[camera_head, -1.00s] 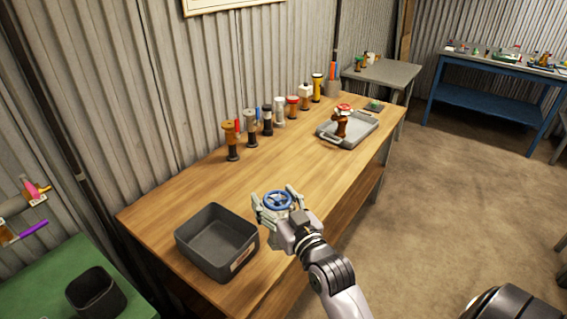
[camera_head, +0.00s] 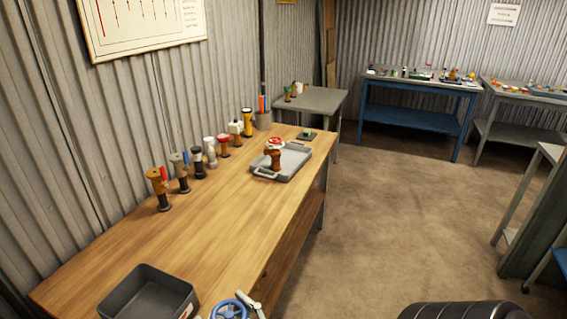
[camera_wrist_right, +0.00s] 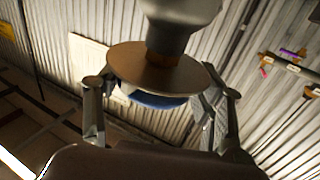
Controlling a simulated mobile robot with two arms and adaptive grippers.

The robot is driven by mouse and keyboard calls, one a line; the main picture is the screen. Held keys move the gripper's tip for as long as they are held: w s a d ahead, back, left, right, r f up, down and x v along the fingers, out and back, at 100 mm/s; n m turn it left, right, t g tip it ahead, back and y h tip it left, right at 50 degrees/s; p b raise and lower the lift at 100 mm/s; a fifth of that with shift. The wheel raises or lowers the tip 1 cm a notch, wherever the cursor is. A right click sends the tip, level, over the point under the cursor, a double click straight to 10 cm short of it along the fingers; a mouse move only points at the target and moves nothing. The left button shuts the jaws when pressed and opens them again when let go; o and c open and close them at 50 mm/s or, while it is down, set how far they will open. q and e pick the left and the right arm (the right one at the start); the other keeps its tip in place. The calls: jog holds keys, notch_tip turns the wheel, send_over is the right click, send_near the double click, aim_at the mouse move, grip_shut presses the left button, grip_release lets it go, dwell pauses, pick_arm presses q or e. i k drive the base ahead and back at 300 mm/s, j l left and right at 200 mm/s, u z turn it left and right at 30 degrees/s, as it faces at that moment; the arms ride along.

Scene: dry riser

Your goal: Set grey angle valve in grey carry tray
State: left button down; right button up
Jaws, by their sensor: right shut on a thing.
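The grey angle valve with a blue handwheel (camera_head: 229,309) is at the bottom edge of the head view, partly cut off. My right gripper (camera_head: 241,307) is shut on it, and only a fingertip area shows there. In the right wrist view the valve's grey body (camera_wrist_right: 180,12) and wide disc (camera_wrist_right: 160,68) sit between the two fingers (camera_wrist_right: 155,105), with a blue edge below the disc. The grey carry tray (camera_head: 297,158) lies at the far right end of the wooden table, away from the gripper. A brown valve with a red top (camera_head: 275,153) stands in it. My left gripper is not in view.
A dark grey bin (camera_head: 125,296) sits at the table's near end, left of the gripper. Several valves, including an orange-brown one (camera_head: 159,188), stand along the wall side. A pen cup (camera_head: 263,120) is behind the tray. The wooden tabletop (camera_head: 215,225) between is clear.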

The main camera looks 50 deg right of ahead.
aim_at(288, 157)
jog(key=i+l, duration=0.1)
jog(key=l, duration=0.3)
jog(key=i+l, duration=0.1)
jog(key=l, duration=0.35)
jog(key=i+l, duration=0.1)
jog(key=l, duration=0.3)
jog(key=i+l, duration=0.15)
jog(key=l, duration=0.25)
jog(key=i+l, duration=0.1)
jog(key=l, duration=0.3)
